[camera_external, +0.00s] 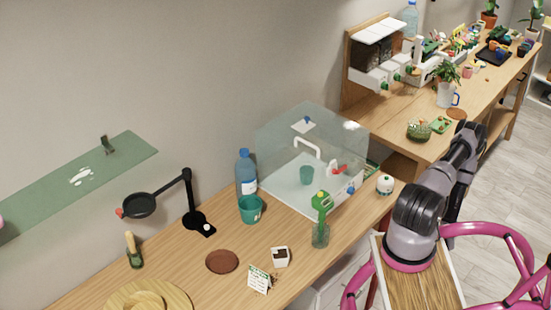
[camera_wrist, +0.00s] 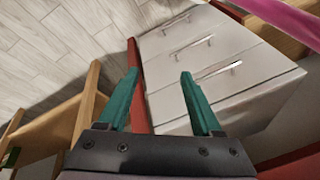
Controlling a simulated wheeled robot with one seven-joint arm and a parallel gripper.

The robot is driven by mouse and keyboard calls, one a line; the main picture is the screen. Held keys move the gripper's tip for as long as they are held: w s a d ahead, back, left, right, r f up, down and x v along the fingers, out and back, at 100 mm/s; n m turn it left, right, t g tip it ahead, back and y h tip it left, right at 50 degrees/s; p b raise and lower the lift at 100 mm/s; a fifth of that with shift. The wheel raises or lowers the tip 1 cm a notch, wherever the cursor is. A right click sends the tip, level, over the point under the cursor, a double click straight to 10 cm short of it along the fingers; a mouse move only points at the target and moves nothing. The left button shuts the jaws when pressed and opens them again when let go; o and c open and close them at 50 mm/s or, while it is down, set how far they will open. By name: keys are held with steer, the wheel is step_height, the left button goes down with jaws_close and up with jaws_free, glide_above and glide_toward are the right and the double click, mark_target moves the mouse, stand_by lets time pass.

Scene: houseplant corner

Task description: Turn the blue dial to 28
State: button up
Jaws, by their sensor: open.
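A small blue spot (camera_external: 350,190) shows on the front of the clear box (camera_external: 285,140), near its right corner; it may be the blue dial, but it is too small for me to tell or to read a number. A red lever (camera_external: 339,169) is just above it. My gripper (camera_wrist: 159,73) is open and empty in the wrist view, its two teal fingers apart above the floor and a white drawer unit (camera_wrist: 200,60). In the external view my arm is at the right, away from the box, and I cannot make out the fingers. No dial shows in the wrist view.
A second wooden bench (camera_external: 400,115) with plants is behind. Pink tubing (camera_external: 512,240) curves at the right.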

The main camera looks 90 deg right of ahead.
steer(key=w+d+r+n+t+h, duration=0.2)
steer(key=w+d, duration=0.1)
steer(key=n+t+h, duration=0.5)
steer(key=t+h, duration=0.2)
steer(key=h, duration=0.1)
glide_toward(353, 192)
steer(key=s+a+f, duration=0.4)
steer(key=s+f, duration=0.1)
steer(key=s, duration=0.2)
steer(key=shift+t, duration=0.4)
steer(key=w+d+r, duration=0.1)
steer(key=w+r, duration=0.1)
steer(key=w, duration=0.1)
steer(key=w+d+r, duration=0.1)
steer(key=r, duration=0.1)
steer(key=shift+w+d+r, duration=0.1)
steer(key=shift+w+d, duration=0.2)
steer(key=shift+d, duration=0.05)
steer(key=x, duration=1.1)
steer(key=shift+a, duration=0.1)
steer(key=shift+c, duration=0.3)
jaws_close()
